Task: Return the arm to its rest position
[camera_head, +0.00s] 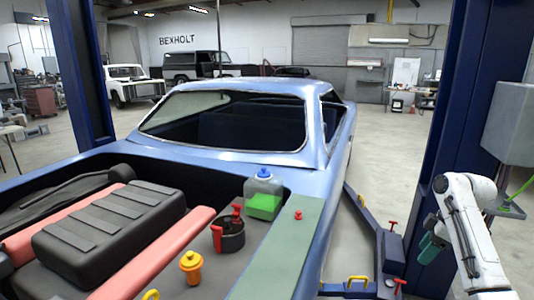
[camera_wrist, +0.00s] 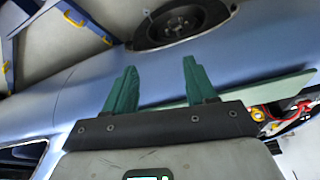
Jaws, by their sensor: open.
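My white arm (camera_head: 468,225) is bent at the right side of the head view, beside the blue car. My gripper (camera_wrist: 160,72) shows two green fingers spread apart with nothing between them in the wrist view. In the head view its green parts (camera_head: 430,247) show left of the arm, and the fingertips are hard to make out. The blue car (camera_head: 240,158) fills the middle of the head view, and its side panel also shows beyond the fingers in the wrist view (camera_wrist: 85,92).
A blue lift post (camera_head: 455,110) stands behind my arm. Blue lift arms (camera_head: 365,225) reach low beside the car. A green board (camera_head: 285,245) lies along the car's edge, near a green-filled container (camera_head: 263,205), a dark pot (camera_head: 228,238) and a yellow cap (camera_head: 190,265).

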